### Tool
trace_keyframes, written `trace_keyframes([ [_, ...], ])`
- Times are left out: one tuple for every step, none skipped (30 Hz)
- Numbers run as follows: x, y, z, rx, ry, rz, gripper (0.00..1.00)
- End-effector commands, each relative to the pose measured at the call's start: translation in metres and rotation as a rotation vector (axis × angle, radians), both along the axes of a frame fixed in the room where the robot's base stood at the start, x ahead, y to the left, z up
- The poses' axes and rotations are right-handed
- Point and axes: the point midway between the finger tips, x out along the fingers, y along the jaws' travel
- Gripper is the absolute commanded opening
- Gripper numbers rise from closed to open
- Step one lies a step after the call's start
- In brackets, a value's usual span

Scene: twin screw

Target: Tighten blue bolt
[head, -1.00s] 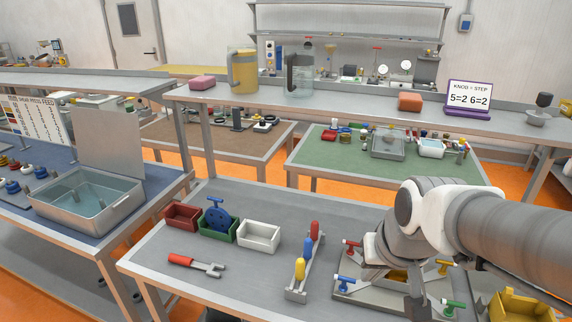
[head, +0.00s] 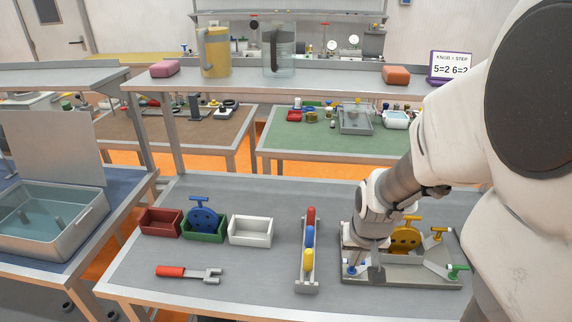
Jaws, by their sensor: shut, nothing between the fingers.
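The blue bolt (head: 351,270) is a small T-handled screw at the front left corner of a grey metal fixture (head: 412,279). It is partly covered by my gripper (head: 375,276), which points down just to its right. The fingers look closed and empty. I cannot tell whether they touch the bolt. The fixture also carries a yellow bolt (head: 438,233) at the back right and a green bolt (head: 457,268) at the front right. A yellow round part (head: 406,236) sits in the fixture, partly behind my wrist. The red bolt is hidden behind my arm.
A rack (head: 306,287) with red, blue and yellow handles stands left of the fixture. Red (head: 159,228), green (head: 204,238) and white (head: 250,238) bins stand further left; a blue round part (head: 202,217) is in the green one. A red-handled fork tool (head: 188,272) lies in front.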

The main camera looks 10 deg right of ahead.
Motion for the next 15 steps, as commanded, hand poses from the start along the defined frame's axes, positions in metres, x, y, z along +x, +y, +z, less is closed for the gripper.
trace_keyframes([
  [0.000, -0.001, -0.003, -0.001, 0.002, -0.002, 0.00],
  [0.001, -0.001, -0.004, -0.001, 0.002, -0.002, 0.00],
  [0.001, -0.001, -0.006, 0.000, 0.003, -0.003, 0.00],
  [0.002, -0.001, -0.009, 0.000, 0.003, -0.003, 0.00],
  [0.002, -0.001, -0.012, 0.000, 0.004, -0.003, 0.00],
  [0.004, -0.002, -0.016, 0.000, 0.004, -0.003, 0.00],
  [0.005, -0.002, -0.020, 0.000, 0.005, -0.002, 0.00],
  [0.006, -0.002, -0.025, -0.001, 0.005, -0.003, 0.00],
  [0.007, -0.003, -0.031, -0.001, 0.006, -0.003, 0.00],
  [0.009, -0.004, -0.037, -0.001, 0.005, -0.003, 0.00],
  [0.010, -0.004, -0.043, 0.000, 0.006, -0.005, 0.00],
  [0.013, -0.005, -0.050, -0.001, 0.005, -0.004, 0.00],
  [0.014, -0.005, -0.055, 0.000, 0.007, -0.004, 0.00],
  [0.016, -0.006, -0.060, -0.001, 0.005, -0.004, 0.00],
  [0.018, -0.007, -0.068, 0.000, 0.006, -0.005, 0.00],
])
